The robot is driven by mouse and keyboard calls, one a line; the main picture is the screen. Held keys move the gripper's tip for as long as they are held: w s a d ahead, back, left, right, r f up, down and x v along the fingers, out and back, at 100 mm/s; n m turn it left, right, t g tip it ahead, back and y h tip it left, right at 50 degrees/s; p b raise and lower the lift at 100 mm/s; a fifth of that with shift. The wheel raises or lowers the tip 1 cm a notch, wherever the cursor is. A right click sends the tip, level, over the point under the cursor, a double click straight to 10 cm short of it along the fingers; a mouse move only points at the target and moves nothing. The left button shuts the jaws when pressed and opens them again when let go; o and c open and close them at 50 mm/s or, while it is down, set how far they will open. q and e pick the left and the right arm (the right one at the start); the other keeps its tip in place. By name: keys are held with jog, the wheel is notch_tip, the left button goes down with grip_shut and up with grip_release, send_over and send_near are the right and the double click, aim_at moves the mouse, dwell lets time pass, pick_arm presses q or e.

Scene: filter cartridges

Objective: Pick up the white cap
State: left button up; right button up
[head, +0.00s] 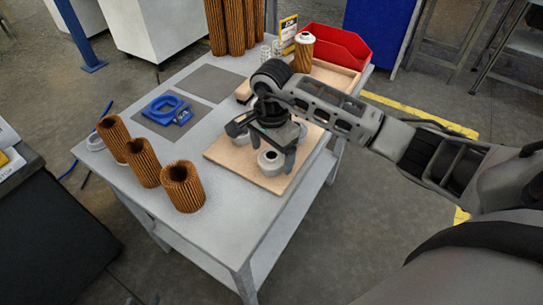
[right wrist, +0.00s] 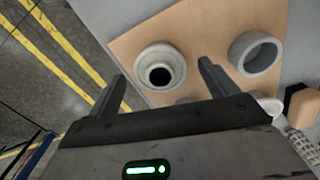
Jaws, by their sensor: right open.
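A white round cap (head: 270,158) with a flange and a dark central hole sits on the wooden board (head: 228,151). In the right wrist view the cap (right wrist: 149,58) shows between and beyond the fingertips. My right gripper (head: 274,151) is open and empty, pointing down over the board close to the cap. In the right wrist view its two fingers (right wrist: 162,76) stand apart on either side of the cap; I cannot tell their height above the board. My left gripper is not in view.
A pale ring (right wrist: 272,60) lies on the board. Pleated brown cartridges (head: 184,188) stand at the table's left front. A blue part (head: 163,109) lies on a grey mat. A red bin (head: 335,46) and a capped cartridge (head: 303,55) stand at the back.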

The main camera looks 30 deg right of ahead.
jog(key=c, duration=1.1)
jog(key=shift+o, duration=0.2)
jog(key=shift+r, duration=0.1)
